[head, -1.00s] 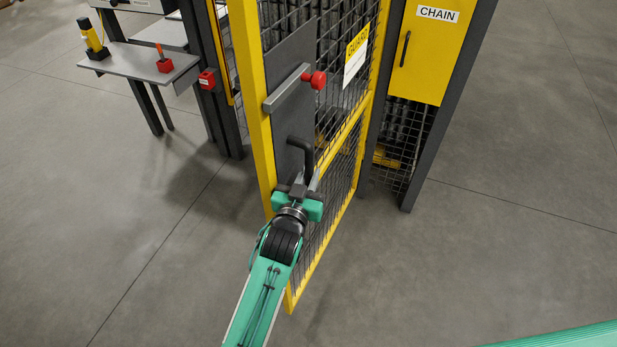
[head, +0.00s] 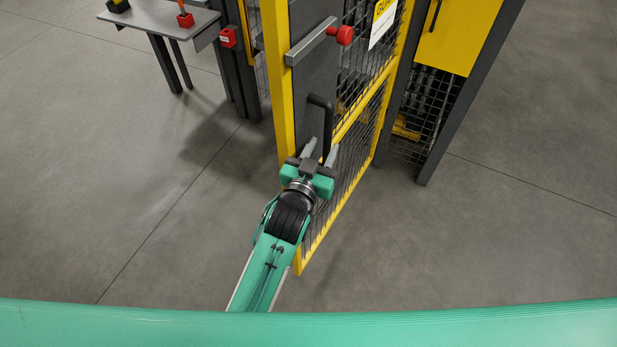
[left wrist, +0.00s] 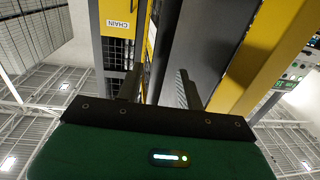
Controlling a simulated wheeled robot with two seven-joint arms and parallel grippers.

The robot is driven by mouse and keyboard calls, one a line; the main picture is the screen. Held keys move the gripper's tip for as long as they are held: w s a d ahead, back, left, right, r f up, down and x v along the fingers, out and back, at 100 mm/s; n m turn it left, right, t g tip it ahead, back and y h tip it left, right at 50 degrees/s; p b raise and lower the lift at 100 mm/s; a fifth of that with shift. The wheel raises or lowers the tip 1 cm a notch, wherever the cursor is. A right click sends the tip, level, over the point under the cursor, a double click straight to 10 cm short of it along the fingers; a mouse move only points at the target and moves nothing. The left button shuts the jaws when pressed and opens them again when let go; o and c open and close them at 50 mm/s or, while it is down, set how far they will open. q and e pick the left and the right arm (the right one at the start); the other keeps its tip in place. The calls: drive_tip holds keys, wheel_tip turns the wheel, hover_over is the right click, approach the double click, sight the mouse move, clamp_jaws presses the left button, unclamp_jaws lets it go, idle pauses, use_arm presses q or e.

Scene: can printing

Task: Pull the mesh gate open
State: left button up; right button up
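The mesh gate (head: 287,120) has a yellow frame and a grey plate, and stands swung out toward me, its near upright apart from the dark post behind. A black bar handle (head: 322,118) is on the plate, below a grey latch bar (head: 312,41) with a red knob (head: 345,35). My left gripper (head: 321,152) is open, its fingers spread just below and in front of the handle. The left wrist view shows the two fingers (left wrist: 158,88) apart with nothing held between them. My right gripper is out of view.
A yellow CHAIN panel (head: 458,35) on a dark-framed cabinet stands right of the gate. A grey side table (head: 160,17) with small red and black holders is at upper left. The floor is clear to the left and right of the gate.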

use_arm(q)
drive_tip(key=b+v, duration=0.2)
drive_tip(key=v, duration=0.7)
drive_tip(key=shift+s, duration=0.3)
drive_tip(key=shift+a, duration=0.1)
